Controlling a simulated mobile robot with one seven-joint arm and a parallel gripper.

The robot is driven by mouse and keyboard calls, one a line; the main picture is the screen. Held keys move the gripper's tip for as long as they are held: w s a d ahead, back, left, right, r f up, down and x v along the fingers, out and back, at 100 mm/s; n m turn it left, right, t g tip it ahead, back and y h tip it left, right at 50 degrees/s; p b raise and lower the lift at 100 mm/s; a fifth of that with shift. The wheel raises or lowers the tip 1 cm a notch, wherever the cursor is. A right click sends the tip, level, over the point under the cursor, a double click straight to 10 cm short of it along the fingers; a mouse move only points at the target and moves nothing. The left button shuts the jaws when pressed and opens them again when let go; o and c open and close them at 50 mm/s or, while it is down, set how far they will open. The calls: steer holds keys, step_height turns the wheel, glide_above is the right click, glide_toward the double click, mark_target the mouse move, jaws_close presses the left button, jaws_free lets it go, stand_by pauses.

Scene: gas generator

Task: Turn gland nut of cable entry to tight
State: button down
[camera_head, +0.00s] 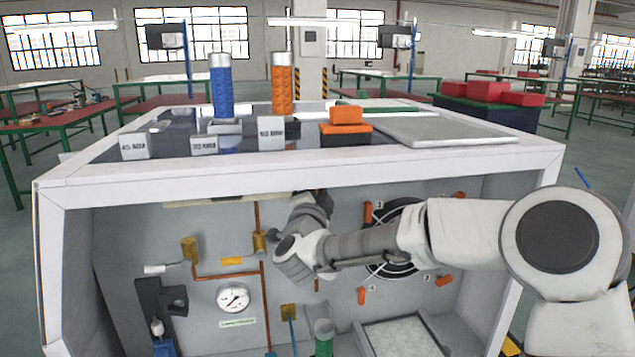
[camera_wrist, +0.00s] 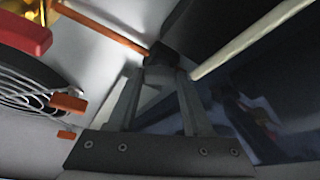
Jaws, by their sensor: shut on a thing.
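My gripper (camera_head: 312,205) reaches into the open front of the generator cabinet, close under its top edge. In the wrist view its two fingers (camera_wrist: 164,70) converge on a small dark part (camera_wrist: 165,52), which looks like the gland nut of the cable entry. The fingers are shut on it, and they hide much of it. In the head view my wrist and gripper cover most of that spot, so the nut's turned position cannot be told.
The cabinet frame (camera_head: 300,180) runs just above my gripper. Left are brass valves (camera_head: 190,248), copper pipe (camera_head: 225,275) and a gauge (camera_head: 233,298). Right is a round fan grille (camera_wrist: 30,85) with orange clips (camera_wrist: 68,102) around it. Blue and orange cylinders (camera_head: 282,85) stand on top.

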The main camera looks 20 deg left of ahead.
steer(key=shift+c, duration=1.6)
jaws_free()
steer(key=shift+s, duration=0.15)
steer(key=p+v, duration=0.1)
steer(key=v, duration=1.6)
